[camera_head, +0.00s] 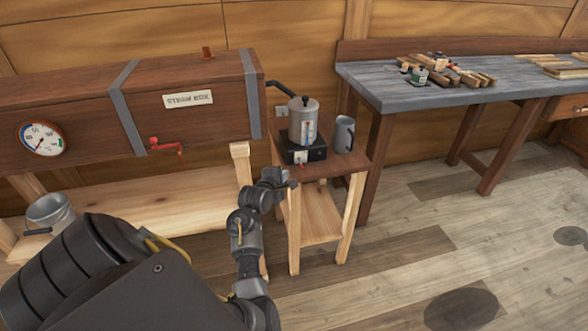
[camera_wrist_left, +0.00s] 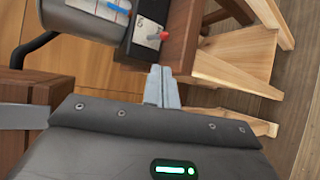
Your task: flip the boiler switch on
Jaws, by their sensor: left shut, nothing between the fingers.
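The boiler (camera_head: 303,122) is a grey metal cylinder with a blue-marked gauge, standing on a black base (camera_head: 290,152) on a small wooden stand. A pale switch plate (camera_head: 300,157) is on the base's front; it also shows in the left wrist view (camera_wrist_left: 146,33). There a red-tipped switch lever (camera_wrist_left: 164,36) sticks out from the plate. I cannot tell whether it is set on or off. My left gripper (camera_head: 291,184) is shut and empty, just in front of and below the switch. Its fingertips (camera_wrist_left: 161,72) point toward the base, apart from the lever. My right gripper is not in view.
A grey mug (camera_head: 344,133) stands right of the boiler on the stand (camera_head: 345,163). The wooden steam box (camera_head: 200,105), with a red valve (camera_head: 166,146), is to the left. A workbench (camera_head: 440,97) with wood pieces is at the right. The floor at right is clear.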

